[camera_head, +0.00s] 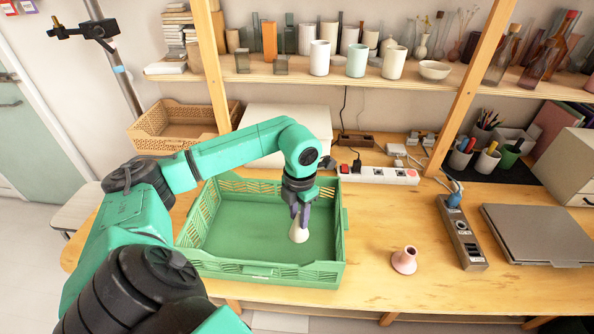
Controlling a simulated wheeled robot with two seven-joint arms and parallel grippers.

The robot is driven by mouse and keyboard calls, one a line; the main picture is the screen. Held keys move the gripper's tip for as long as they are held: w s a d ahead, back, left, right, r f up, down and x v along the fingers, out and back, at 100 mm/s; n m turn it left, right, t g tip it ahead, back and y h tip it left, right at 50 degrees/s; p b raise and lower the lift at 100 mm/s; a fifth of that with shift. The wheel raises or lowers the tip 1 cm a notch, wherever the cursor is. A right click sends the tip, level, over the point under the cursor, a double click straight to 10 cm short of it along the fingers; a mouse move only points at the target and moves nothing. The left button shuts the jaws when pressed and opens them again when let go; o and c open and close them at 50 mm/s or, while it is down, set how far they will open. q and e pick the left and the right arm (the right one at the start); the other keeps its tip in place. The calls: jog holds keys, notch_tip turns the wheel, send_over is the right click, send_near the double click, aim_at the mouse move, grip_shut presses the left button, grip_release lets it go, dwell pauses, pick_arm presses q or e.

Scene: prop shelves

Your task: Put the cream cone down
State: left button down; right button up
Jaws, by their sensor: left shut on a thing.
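The cream cone (299,233) is in my left gripper (300,214), narrow end up. My left gripper is shut on its top and points down over the inside of the green crate (215,262). The cone appears within the crate's walls, in the right part of it. I cannot tell whether its base touches the crate floor. The crate looks otherwise empty. My right gripper is not in view.
Power strips (378,175), a grey laptop (540,232) and pen cups lie beyond. A shelf post (470,85) rises behind. The table front is clear.

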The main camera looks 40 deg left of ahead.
aim_at(300, 233)
pick_arm(q)
notch_tip(300, 233, down, 7)
jog(key=shift+w+f+p, duration=0.15)
jog(key=shift+p, duration=0.5)
jog(key=shift+f, duration=0.15)
jog(key=c, duration=0.6)
grip_release()
